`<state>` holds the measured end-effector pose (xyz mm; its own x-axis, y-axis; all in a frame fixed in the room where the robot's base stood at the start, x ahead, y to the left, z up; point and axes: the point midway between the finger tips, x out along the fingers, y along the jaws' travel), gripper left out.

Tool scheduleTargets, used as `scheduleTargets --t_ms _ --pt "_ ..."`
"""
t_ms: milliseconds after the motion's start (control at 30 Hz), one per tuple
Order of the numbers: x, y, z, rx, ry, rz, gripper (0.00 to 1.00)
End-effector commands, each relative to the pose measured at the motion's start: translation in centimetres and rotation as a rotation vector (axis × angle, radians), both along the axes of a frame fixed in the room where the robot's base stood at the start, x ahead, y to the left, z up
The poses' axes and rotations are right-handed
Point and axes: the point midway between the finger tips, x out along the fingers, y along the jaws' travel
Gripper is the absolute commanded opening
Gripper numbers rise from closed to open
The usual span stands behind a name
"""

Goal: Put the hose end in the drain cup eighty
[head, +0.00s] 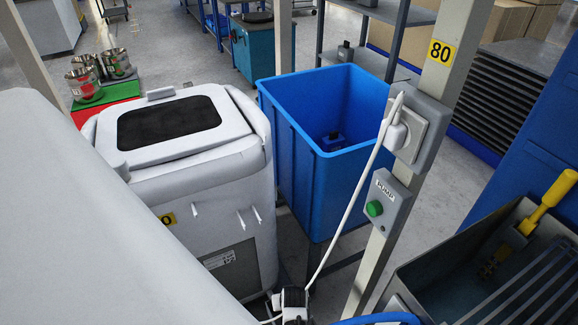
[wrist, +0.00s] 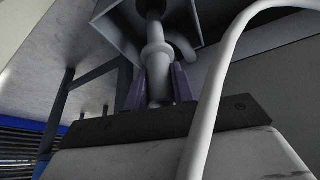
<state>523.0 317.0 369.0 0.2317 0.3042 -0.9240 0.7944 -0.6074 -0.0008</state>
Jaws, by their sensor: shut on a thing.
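In the wrist view my gripper (wrist: 158,86) is shut, its two purple fingers on either side of a pale stepped tubular piece, which looks like the hose end (wrist: 157,62). The top of this piece reaches up into a dark grey angular housing (wrist: 118,22); I cannot tell whether they touch. A pale curved tube (wrist: 207,100) passes close to the camera on the right. I cannot make out the drain cup for certain. In the head view the number 80 shows on a yellow label (head: 441,52) on the post. My gripper is not clearly made out there.
A blue bin (head: 300,135) stands between a white machine (head: 190,165) and the post. A white cord (head: 350,205) hangs from the socket (head: 418,135), above a green pump button (head: 374,208). A metal basin (head: 440,275) with a yellow-handled tool (head: 548,203) is at lower right.

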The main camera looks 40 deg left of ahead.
Motion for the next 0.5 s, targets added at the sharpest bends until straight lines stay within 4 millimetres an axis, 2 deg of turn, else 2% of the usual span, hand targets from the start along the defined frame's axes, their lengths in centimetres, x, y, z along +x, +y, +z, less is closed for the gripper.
scheduleTargets --t_ms 33,100,267,500 --pt "0.1 0.0 -1.2 -0.001 0.000 0.000 0.03" --pt "0.1 0.0 -2.3 0.000 0.000 -0.001 0.03" --pt "0.1 0.0 -3.6 0.000 -0.001 -0.001 0.03" --pt "0.1 0.0 -6.8 -0.001 -0.001 0.001 0.03"
